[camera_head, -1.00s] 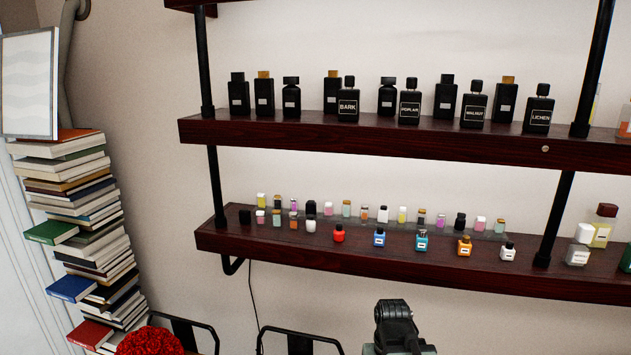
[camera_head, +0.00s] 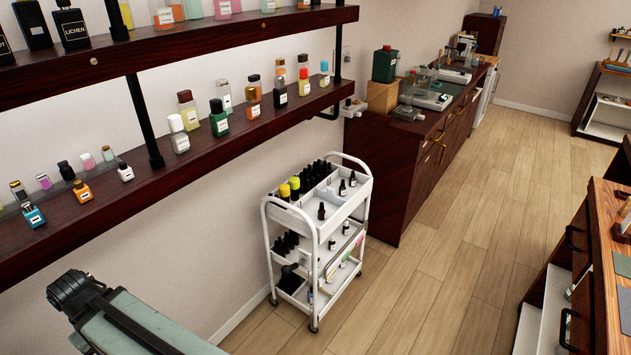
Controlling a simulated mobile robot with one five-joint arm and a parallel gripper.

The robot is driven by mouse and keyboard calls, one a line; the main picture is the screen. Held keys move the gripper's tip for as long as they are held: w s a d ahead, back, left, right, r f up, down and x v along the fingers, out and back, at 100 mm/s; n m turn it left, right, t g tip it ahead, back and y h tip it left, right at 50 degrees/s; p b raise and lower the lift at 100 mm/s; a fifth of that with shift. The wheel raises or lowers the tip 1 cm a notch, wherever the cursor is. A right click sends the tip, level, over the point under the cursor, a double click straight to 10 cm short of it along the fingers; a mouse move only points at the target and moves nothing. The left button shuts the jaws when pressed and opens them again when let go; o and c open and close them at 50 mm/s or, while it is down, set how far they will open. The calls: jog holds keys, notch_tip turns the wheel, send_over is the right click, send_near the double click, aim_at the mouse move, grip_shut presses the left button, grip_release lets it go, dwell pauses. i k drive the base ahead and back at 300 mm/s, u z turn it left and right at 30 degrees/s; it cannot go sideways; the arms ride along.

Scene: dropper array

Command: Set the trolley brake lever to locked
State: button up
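A white three-tier trolley (camera_head: 310,224) stands on the wood floor against the wall, in the middle of the head view. It has tall rounded end handles and dark caster wheels at its feet. Its brake lever is too small to make out at this distance. Black dropper bottles (camera_head: 316,172) stand in its top tray, with two yellow-topped ones at the left end. My arm shows at the lower left, apart from the trolley. My gripper's fingers cannot be made out.
Wall shelves (camera_head: 200,118) with perfume bottles run along the left, above my arm. A dark wood counter (camera_head: 418,178) with a green container (camera_head: 385,64) stands behind the trolley. Another dark bench (camera_head: 600,260) is at the right. The floor (camera_head: 440,290) between is clear.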

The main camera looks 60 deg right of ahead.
aim_at(286, 269)
jog(key=z, duration=2)
